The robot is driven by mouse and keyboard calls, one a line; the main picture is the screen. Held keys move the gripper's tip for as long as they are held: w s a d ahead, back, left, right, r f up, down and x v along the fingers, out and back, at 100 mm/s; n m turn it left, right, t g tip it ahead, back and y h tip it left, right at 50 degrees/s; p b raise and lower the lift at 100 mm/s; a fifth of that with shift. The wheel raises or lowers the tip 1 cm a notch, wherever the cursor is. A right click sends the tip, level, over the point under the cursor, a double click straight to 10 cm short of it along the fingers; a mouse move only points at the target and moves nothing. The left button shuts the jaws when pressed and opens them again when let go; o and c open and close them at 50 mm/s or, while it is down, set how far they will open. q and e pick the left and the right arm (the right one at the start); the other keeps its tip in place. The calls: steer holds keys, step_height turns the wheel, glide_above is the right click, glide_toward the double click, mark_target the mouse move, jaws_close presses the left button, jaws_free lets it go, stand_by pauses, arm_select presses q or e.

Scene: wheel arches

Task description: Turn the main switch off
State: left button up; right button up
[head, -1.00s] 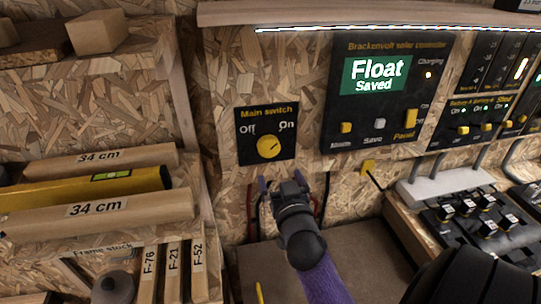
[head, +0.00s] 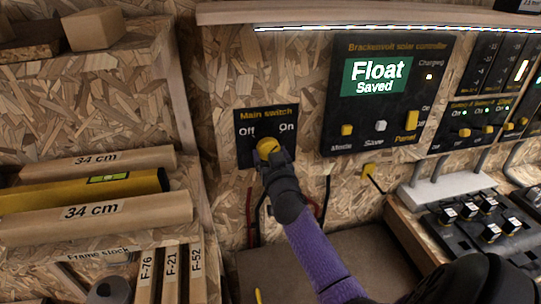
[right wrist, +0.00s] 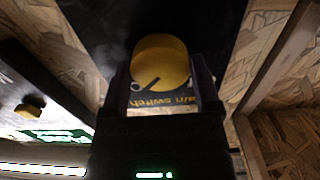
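The main switch is a black panel (head: 245,150) on the chipboard wall, marked Off at left and On at right. Its round yellow knob (head: 268,147) is partly covered by my right gripper (head: 272,160) in the head view. In the right wrist view the panel lettering is upside down, and the dark mark on the knob (right wrist: 160,62) points to the lower left, the On side. The two fingers of my right gripper (right wrist: 164,90) stand open on either side of the knob. I cannot tell whether they touch it. My left gripper is not in view.
The solar controller (head: 385,95), showing Float and Saved, is on the wall just right of the switch. A yellow hook-like piece (head: 369,170) sits below it. Shelves with labelled wood and a yellow level (head: 85,190) are at left. Red and black cables hang below the switch.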

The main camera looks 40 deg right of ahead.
steer(key=c, duration=0.7)
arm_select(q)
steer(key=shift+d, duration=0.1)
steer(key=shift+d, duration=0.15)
arm_select(e)
steer(key=shift+n, duration=0.3)
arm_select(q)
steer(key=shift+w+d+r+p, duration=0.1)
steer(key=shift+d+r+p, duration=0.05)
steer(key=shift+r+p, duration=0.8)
arm_select(e)
steer(key=n, duration=1.7)
steer(key=shift+s+d+r, duration=0.1)
steer(key=shift+n, duration=0.3)
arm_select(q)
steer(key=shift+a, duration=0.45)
